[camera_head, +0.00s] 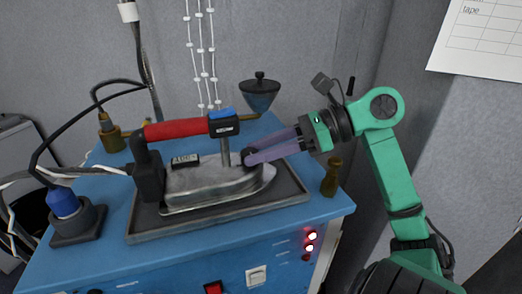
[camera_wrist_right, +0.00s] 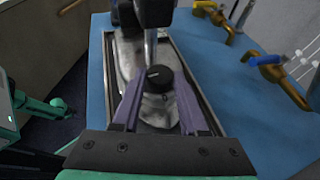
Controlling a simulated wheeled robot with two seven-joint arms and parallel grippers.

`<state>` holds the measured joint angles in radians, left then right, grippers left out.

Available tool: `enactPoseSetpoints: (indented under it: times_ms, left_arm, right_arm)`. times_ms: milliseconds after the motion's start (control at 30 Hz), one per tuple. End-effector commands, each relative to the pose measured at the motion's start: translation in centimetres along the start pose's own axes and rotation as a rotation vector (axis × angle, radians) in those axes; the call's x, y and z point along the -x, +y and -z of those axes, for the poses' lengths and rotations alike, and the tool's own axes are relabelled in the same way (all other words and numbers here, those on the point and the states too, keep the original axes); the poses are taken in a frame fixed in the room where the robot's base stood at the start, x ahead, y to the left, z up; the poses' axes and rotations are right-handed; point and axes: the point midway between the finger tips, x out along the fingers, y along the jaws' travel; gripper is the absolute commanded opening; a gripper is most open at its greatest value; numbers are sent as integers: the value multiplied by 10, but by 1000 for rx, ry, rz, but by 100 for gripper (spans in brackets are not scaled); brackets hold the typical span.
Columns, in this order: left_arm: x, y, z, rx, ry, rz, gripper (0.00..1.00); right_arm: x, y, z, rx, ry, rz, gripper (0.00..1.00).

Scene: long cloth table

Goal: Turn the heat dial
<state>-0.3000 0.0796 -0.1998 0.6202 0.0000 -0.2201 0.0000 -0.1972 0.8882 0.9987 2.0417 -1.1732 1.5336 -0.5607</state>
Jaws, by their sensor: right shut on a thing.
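The heat dial is a small round black knob (camera_head: 248,158) on top of the front part of a steel iron (camera_head: 205,187) with a red handle (camera_head: 175,130). My right gripper (camera_head: 254,157) reaches in from the right with its purple fingers at the dial. In the right wrist view, the dial (camera_wrist_right: 159,76) sits between the two fingertips (camera_wrist_right: 158,82), and the gripper is shut on it. The fingers partly cover the dial in the head view. My left gripper does not show in the head view.
The iron rests on a grey tray (camera_head: 145,235) on a blue bench (camera_head: 185,265). A dark funnel-like cup (camera_head: 260,97) stands behind, a brass piece (camera_head: 331,177) at right. A blue plug with cables (camera_head: 64,203) is at left. Switches and lit red lamps (camera_head: 311,237) are on the front.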

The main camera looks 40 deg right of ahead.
Motion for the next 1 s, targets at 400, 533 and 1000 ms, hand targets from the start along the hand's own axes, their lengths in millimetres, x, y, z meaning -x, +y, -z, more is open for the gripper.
enactPoseSetpoints:
  times_ms: [400,533,1000]
  left_arm:
    - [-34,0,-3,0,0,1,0]
    - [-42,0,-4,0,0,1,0]
    - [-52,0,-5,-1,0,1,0]
  right_arm:
    - [-2,6,4,-90,-8,238,0]
    - [-2,9,2,-135,-10,350,0]
    - [-6,17,-3,-301,-18,765,0]
